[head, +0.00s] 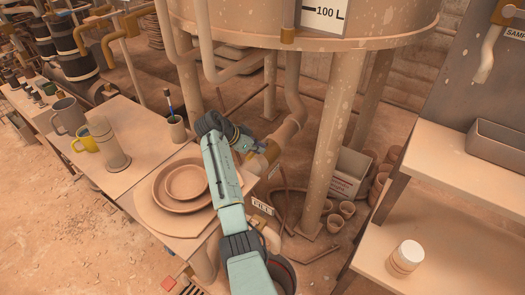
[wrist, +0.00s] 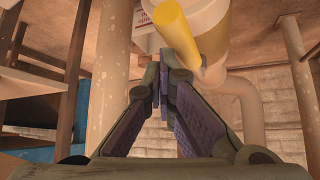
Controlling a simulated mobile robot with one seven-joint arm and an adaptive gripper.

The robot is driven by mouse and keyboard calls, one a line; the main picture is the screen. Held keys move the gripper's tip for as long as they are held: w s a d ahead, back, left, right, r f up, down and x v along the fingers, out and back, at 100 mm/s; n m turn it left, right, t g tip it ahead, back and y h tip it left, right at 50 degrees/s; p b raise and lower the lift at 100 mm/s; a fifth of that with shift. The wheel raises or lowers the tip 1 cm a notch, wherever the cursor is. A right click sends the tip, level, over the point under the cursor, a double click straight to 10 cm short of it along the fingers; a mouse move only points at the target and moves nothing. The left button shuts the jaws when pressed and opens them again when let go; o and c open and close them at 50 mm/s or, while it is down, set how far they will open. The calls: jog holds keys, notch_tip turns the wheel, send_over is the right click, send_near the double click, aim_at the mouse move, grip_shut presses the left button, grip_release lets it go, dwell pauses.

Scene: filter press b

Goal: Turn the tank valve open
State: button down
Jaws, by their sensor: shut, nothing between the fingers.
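The tank (head: 390,22) stands on legs at the top of the head view, with a pipe (head: 290,128) running down from under it. The tank valve is on this pipe, and its yellow handle (head: 258,163) is partly hidden by my arm. In the wrist view the yellow handle (wrist: 178,30) is a round bar slanting down to the right, close above my fingertips. My gripper (wrist: 163,68) is shut and empty, beside the handle; I cannot tell whether it touches it. In the head view my gripper (head: 257,148) is small, next to the valve.
A table at left holds plates (head: 180,187), a grey flask (head: 108,145) and mugs. A tank leg (head: 333,145) stands right of the valve. A shelf (head: 440,240) with a white jar (head: 405,258) is at right.

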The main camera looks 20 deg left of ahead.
jog(key=shift+a+r, duration=0.1)
jog(key=shift+a, duration=0.5)
jog(key=shift+d, duration=0.1)
